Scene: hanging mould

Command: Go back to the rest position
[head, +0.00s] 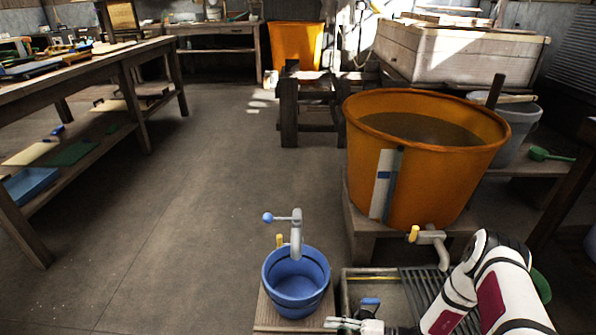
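My gripper (338,323) is at the bottom edge of the head view, partly cut off. It points left, over the near side of a shallow basin (345,287) and just below the blue bucket. Its fingers are too small and cut off to tell whether they are open or shut, and I see nothing clearly held. My white and maroon arm reaches in from the lower right, hiding part of the basin and its grating.
A blue bucket (296,283) stands on a wooden stand under a grey tap (296,233). A large orange vat (425,165) of dark liquid, with its own tap (430,237), stands behind the basin. A long workbench (130,55) lines the left. The floor (190,200) between is clear.

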